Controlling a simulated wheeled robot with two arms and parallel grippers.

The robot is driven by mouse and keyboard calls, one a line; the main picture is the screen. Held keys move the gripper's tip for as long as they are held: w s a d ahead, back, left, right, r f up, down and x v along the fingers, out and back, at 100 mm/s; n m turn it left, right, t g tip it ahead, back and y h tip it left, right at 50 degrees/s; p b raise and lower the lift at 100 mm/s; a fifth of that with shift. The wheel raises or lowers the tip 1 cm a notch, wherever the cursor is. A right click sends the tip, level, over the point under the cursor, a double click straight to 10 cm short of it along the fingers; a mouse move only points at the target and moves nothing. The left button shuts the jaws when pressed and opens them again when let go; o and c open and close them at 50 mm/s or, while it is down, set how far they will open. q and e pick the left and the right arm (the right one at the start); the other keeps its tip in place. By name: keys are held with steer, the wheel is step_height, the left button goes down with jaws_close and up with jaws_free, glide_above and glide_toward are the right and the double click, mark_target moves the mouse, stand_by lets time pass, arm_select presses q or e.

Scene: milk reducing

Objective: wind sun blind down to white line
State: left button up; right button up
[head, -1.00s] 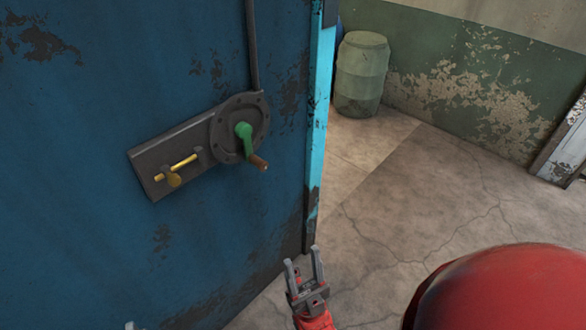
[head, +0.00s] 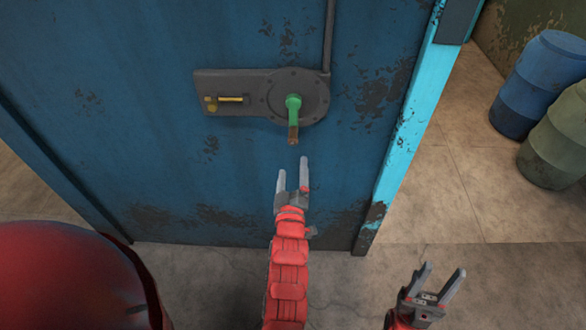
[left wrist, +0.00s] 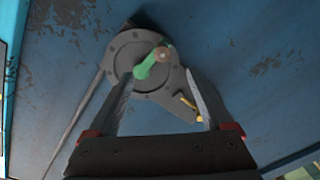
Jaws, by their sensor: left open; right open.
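A green crank (head: 293,103) with a brown knob (head: 293,134) sits on a dark round plate on the blue wall in the head view. The crank arm hangs down from its hub. My left gripper (head: 292,172) is open and empty, just below the knob and pointing up at it. In the left wrist view the crank (left wrist: 148,66) and knob (left wrist: 162,55) show beyond the open fingers, apart from them. My right gripper (head: 440,284) is open and empty at the lower right, away from the wall. Neither the sun blind nor a white line is in view.
A yellow bolt (head: 231,99) is on the dark plate left of the crank. A pipe (head: 328,38) runs up from the crank housing. A light-blue post (head: 405,130) edges the wall. A blue barrel (head: 541,84) and a green barrel (head: 556,140) stand at right. The floor between is clear.

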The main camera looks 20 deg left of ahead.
mark_target(293, 143)
arm_select(q)
steer(key=x, duration=0.8)
steer(key=shift+s+a, duration=0.1)
steer(key=shift+a, duration=0.05)
steer(key=b+x, duration=0.2)
steer(key=x, duration=0.2)
steer(key=shift+f+b, duration=0.3)
steer(key=shift+b, duration=0.1)
steer(key=shift+w+a+r, duration=0.15)
steer(key=shift+w+a, duration=0.05)
steer(key=shift+w, duration=0.4)
jaws_close()
stand_by(0.6)
